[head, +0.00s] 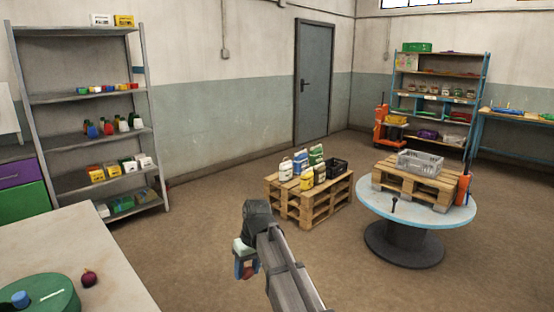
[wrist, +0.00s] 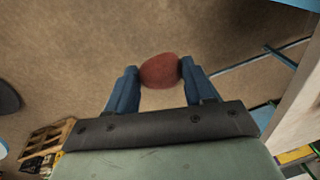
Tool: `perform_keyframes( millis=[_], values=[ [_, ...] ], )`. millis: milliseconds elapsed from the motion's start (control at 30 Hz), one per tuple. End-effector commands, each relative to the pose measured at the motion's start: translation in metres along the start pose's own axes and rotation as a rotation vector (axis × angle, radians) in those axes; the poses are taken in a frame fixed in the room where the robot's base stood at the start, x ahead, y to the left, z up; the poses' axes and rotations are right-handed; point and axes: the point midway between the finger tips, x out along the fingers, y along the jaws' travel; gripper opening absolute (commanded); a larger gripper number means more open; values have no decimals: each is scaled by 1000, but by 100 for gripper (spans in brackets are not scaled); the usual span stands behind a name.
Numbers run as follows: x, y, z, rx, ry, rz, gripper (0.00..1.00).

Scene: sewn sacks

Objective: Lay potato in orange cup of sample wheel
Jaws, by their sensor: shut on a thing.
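My gripper (wrist: 158,73) is shut on a reddish-brown, rounded potato (wrist: 160,71), with one blue finger on each side of it. In the head view my gripper (head: 246,270) hangs over the floor, to the right of the white table, and the potato shows as a small reddish patch. The sample wheel (head: 50,302) seems to be the green round thing at the table's lower left, cut off by the picture edge. A blue cup shows on it; no orange cup is visible. The gripper is well apart from the wheel.
A dark red onion-like thing (head: 89,277) lies on the white table (head: 75,237) beside the wheel. A pallet stack (head: 310,205) with bottles and a round table (head: 440,217) with a grey crate stand farther off. A grey shelf (head: 88,97) is at left.

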Motion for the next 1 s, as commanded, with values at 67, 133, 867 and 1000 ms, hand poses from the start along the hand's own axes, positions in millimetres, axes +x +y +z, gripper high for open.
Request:
perform_keyframes(
  millis=[67, 133, 867, 1000],
  values=[
    [0, 26, 17, 61, 9, 6, 18],
    [1, 46, 29, 112, 16, 11, 18],
    [0, 196, 158, 558, 80, 54, 18],
    [-1, 203, 166, 583, 83, 57, 18]
  ],
)
